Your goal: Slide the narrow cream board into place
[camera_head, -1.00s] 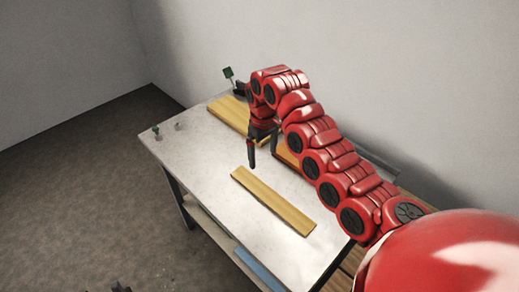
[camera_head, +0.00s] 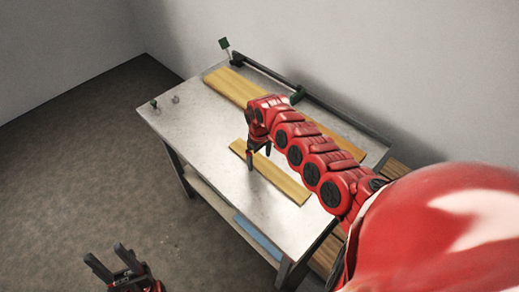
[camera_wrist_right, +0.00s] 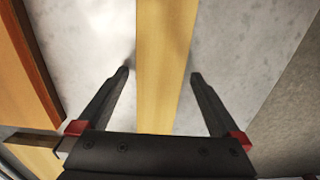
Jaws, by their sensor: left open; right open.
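The narrow cream board (camera_head: 284,186) lies flat on the grey table, apart from the longer boards behind it. It also runs through the middle of the right wrist view (camera_wrist_right: 165,50). My right gripper (camera_head: 259,158) is over this board toward its left end; it is open, with one finger on each side of the board in the right wrist view (camera_wrist_right: 158,75). Whether the fingertips reach the table is unclear. My left gripper (camera_head: 104,252) is open and empty, low over the floor, away from the table.
A longer yellow board (camera_head: 232,88) lies along the table's back, with an orange-brown board (camera_head: 345,148) to its right. A dark rail (camera_head: 275,75) with green parts runs along the back edge. Small knobs (camera_head: 154,104) stand at the left corner. The table's front left is clear.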

